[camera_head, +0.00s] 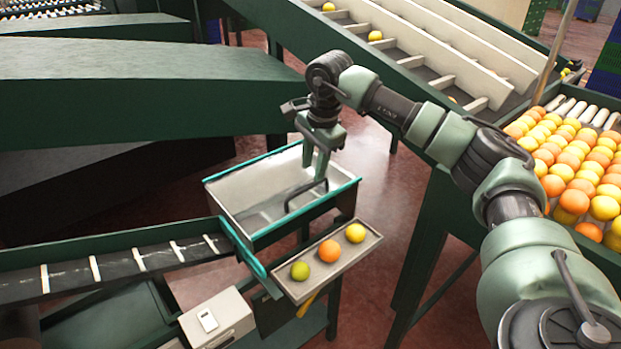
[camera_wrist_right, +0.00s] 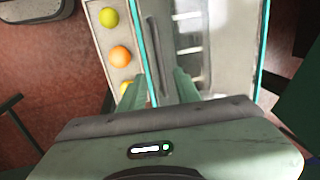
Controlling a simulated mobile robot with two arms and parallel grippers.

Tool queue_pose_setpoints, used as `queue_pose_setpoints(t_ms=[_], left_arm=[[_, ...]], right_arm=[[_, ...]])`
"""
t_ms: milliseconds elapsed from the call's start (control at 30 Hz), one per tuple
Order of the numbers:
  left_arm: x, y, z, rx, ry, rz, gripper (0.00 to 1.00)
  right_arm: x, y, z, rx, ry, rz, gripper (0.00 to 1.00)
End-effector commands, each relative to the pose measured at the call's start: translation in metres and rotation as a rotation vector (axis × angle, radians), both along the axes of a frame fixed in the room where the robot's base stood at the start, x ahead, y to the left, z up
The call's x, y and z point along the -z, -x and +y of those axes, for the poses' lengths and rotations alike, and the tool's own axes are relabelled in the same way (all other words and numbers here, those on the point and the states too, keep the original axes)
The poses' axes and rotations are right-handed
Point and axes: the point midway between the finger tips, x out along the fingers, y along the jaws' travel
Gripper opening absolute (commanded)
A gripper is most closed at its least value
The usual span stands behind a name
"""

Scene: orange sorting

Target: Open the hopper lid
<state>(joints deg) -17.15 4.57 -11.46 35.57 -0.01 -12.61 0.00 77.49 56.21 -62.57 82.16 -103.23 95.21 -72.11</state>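The hopper (camera_head: 262,236) is a box with a teal rim, in the middle of the head view. Its lid (camera_head: 250,190) looks pale or see-through and seems to lie level across the top. A dark bar handle (camera_head: 304,190) stands on it toward the right side. My right gripper (camera_head: 318,165) points down over this handle. In the right wrist view the gripper (camera_wrist_right: 160,88) has its fingers apart, with the dark handle (camera_wrist_right: 157,50) between them. I cannot tell whether either finger touches it. My left gripper is not in view.
A narrow tray (camera_head: 340,264) beside the hopper holds a green, an orange and a yellow fruit. A conveyor (camera_head: 120,265) runs in from the left. A green machine (camera_head: 140,85) stands behind. A fruit-filled table (camera_head: 575,170) is at right. Red floor shows between.

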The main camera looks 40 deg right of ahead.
Motion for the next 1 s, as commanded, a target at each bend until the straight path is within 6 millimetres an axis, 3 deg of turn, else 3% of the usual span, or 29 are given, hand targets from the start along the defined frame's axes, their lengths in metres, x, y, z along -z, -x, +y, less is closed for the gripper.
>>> queue_pose_setpoints(t_ms=[300, 667, 800, 1000], left_arm=[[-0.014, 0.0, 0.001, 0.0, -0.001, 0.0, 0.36], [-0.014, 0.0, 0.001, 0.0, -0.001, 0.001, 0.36], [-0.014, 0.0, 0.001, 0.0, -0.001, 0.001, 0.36], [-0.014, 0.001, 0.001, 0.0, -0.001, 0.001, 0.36]], right_arm=[[0.043, -0.009, 0.002, -0.001, -0.003, 0.001, 0.33], [0.051, -0.01, 0.002, -0.001, -0.003, -0.002, 0.33], [0.051, -0.01, 0.002, -0.001, -0.003, -0.002, 0.0], [0.051, -0.01, 0.002, -0.001, -0.004, -0.002, 0.0]])
